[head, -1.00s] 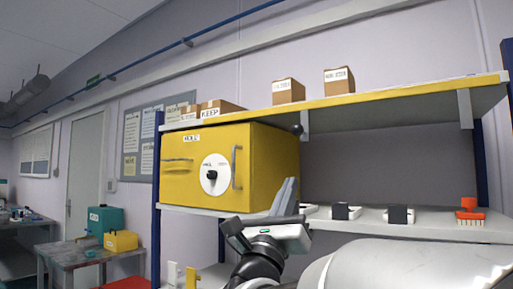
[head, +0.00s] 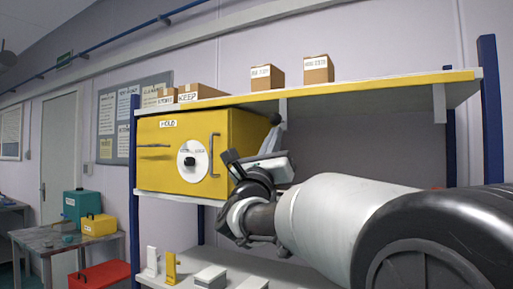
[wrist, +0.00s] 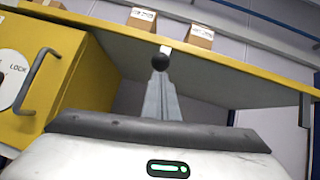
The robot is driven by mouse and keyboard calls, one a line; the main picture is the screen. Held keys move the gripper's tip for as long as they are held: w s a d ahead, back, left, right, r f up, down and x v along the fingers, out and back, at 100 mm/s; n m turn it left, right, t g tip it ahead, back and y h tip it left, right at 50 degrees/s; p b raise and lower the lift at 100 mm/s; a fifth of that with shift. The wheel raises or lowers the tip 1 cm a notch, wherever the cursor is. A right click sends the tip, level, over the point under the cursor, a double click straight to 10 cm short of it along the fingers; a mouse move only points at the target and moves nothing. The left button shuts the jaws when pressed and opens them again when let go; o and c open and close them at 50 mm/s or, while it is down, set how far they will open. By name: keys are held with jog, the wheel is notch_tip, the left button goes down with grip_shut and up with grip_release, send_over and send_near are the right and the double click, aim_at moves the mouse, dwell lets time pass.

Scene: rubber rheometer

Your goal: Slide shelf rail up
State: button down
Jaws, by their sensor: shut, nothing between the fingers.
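The upper shelf rail has a yellow front edge (head: 350,92) and runs level above the yellow box; it also crosses the wrist view (wrist: 235,70). A black ball knob (wrist: 160,61) sits just under this edge, right of the yellow box. The knob is partly hidden in the head view (head: 276,118). My gripper (head: 277,132) is shut and empty, its fingers pointing up just below the knob. In the wrist view, the fingertips (wrist: 160,77) line up with the knob; I cannot tell whether they touch it.
The yellow box (head: 172,155) with a dial and handle stands on the lower shelf (head: 168,195), close left of my gripper. Cardboard boxes (head: 318,69) stand on the upper shelf. Blue uprights (head: 489,110) bound the rack. Open space lies between shelves, right of the yellow box.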

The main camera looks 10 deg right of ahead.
jog(key=shift+r, duration=0.2)
notch_tip(320, 180, up, 5)
jog(key=shift+f+b, duration=0.15)
jog(key=shift+b, duration=1)
jog(key=shift+s+r, duration=0.15)
jog(key=shift+r, duration=0.25)
jog(key=b, duration=0.7)
send_near(275, 113)
jog(key=f, duration=0.1)
jog(key=s+f, duration=0.1)
jog(key=f, duration=0.1)
jog(key=s+f, duration=0.1)
jog(key=f, duration=0.1)
jog(key=shift+s+a, duration=0.1)
jog(key=shift+s, duration=0.15)
